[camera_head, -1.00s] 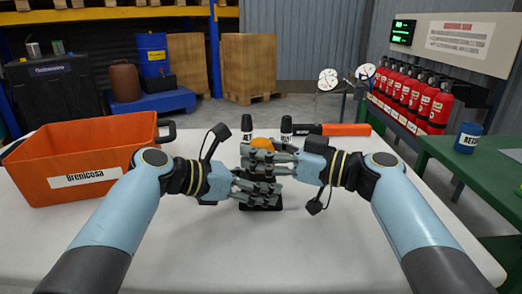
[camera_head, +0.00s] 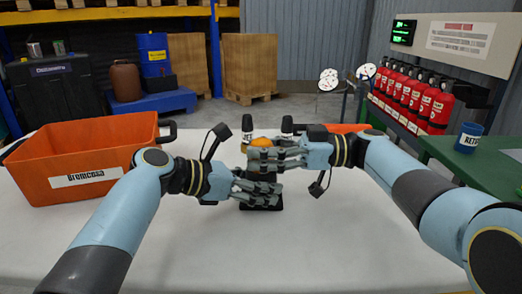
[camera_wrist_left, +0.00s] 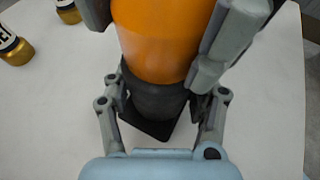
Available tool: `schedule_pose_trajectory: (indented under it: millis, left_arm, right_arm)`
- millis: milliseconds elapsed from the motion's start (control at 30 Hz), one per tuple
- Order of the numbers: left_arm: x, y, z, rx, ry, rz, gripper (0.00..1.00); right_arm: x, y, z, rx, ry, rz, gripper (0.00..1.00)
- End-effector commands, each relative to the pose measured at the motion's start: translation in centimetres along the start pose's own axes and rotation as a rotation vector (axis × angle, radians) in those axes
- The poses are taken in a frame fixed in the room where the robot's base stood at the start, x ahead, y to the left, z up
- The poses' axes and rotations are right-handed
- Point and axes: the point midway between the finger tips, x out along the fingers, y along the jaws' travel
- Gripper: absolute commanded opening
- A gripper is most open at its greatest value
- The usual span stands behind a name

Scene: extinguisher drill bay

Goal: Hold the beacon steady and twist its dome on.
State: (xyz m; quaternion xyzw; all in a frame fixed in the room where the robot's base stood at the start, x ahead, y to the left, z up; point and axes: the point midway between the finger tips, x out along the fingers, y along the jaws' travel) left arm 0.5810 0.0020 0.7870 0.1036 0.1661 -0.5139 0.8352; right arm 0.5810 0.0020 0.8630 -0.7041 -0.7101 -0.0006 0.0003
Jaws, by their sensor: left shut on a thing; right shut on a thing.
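The beacon's black base (camera_head: 262,207) stands upright on the white table; its dark body (camera_wrist_left: 155,100) shows in the left wrist view. My left gripper (camera_head: 260,190) is shut around the body from the left, low down. The orange dome (camera_head: 262,142) sits directly above the body, and fills the top of the left wrist view (camera_wrist_left: 155,42). My right gripper (camera_head: 268,157) is shut on the dome from the right, above my left gripper. Fingers hide most of the beacon in the head view. I cannot tell how tightly dome and body are joined.
An orange bin (camera_head: 90,165) stands at the table's left. The front table is clear. A green table (camera_head: 470,165) with a blue cup (camera_head: 468,138) stands right.

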Motion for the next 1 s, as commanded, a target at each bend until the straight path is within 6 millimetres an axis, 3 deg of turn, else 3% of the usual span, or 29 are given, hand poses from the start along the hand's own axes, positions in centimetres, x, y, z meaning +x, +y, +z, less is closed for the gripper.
schedule_pose_trajectory:
  millis: [667, 700, 867, 1000]
  left_arm:
    - [-0.03, -0.12, 0.08, 0.002, -0.002, -0.005, 0.07]
    - [-0.03, -0.13, 0.08, 0.002, -0.002, -0.005, 0.07]
    - [-0.02, -0.1, 0.08, 0.002, -0.002, -0.004, 0.07]
    - [-0.01, -0.08, 0.08, 0.001, -0.002, -0.003, 0.07]
  right_arm:
    - [-0.41, 0.1, 0.28, 0.001, -0.009, -0.065, 0.15]
    - [-0.4, 0.1, 0.28, 0.001, -0.009, -0.065, 0.51]
    - [-0.31, 0.05, 0.18, 0.001, -0.006, -0.068, 0.72]
    - [-0.24, 0.02, 0.11, 0.001, -0.004, -0.069, 0.73]
